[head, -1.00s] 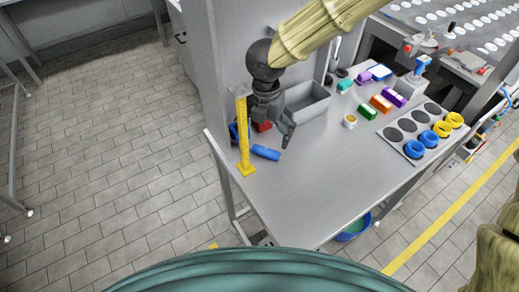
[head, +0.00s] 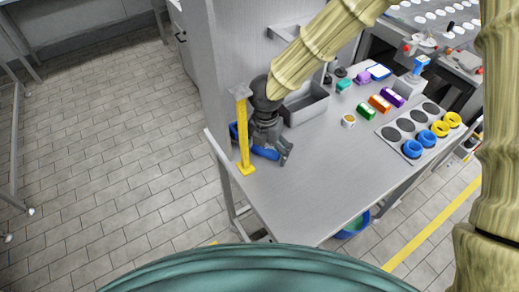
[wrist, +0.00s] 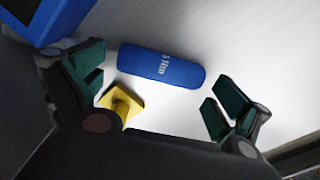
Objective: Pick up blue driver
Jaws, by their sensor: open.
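The blue driver (wrist: 160,66) lies on the bench as a blue cylinder with white lettering in the wrist view. In the head view, the driver (head: 264,153) shows beside the yellow stand, partly covered by my gripper. My gripper (wrist: 155,88) is open and empty, with its dark green finger pads spread apart. The driver lies across the space ahead of the fingers, and I see no contact. In the head view my gripper (head: 283,158) is low over the bench, close to the driver.
The yellow stand (head: 243,135) rises close to my gripper; its foot (wrist: 120,102) shows between the fingers. A blue object (wrist: 32,18) is at the wrist view's upper left. A grey bin (head: 307,107) is behind. Colored blocks and a ring tray (head: 387,133) are right. The front bench is clear.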

